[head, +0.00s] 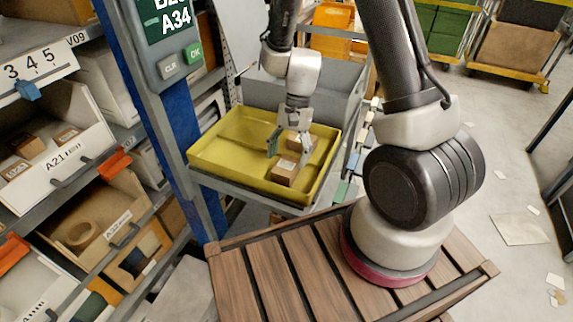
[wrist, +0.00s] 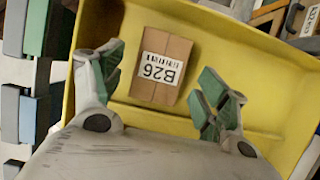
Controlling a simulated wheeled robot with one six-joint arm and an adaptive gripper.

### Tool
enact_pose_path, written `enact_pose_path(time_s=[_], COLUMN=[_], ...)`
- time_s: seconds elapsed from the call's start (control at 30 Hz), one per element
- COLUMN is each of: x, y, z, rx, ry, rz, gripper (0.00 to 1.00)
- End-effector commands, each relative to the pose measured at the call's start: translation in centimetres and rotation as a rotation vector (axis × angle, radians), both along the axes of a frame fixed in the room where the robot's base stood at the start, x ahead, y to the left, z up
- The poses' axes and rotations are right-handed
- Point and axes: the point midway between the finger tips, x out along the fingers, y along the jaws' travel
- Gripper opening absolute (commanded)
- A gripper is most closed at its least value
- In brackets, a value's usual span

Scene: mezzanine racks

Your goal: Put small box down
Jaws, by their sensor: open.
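A small brown cardboard box (wrist: 161,67) with a white label reading B26 lies in the yellow tray (wrist: 245,45), between and just beyond the fingertips of my gripper (wrist: 160,90) in the wrist view. The fingers are apart, with a gap on both sides of the box. In the head view the box (head: 285,172) rests in the front right part of the tray (head: 225,167). My gripper (head: 288,143) is over the tray, close to the box. Another brown box (head: 301,143) shows behind it, partly hidden by the gripper.
Shelves with bins of boxes, one labelled A21 (head: 60,165), stand at the left. A blue post with a display (head: 170,30) reading A34 rises beside the tray. The left part of the tray is empty. Papers (head: 520,229) lie on the floor at the right.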

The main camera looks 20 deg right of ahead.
Motion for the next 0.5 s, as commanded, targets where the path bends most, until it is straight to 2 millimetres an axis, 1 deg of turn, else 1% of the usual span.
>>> enact_pose_path(time_s=[0.03,0.1,0.23,0.4,0.5], x=[0.5,0.9,1.6,2.2,2.3], y=[-0.3,-0.8,-1.6,-2.1,-2.3], z=[1.2,2.8,5.2,7.2,7.7], rx=[0.002,0.001,0.001,0.001,0.0], ry=[-0.008,-0.006,-0.005,-0.002,-0.001], rz=[-0.002,-0.001,-0.001,-0.001,0.0], gripper=[0.75,0.75,0.75,0.75,0.75])
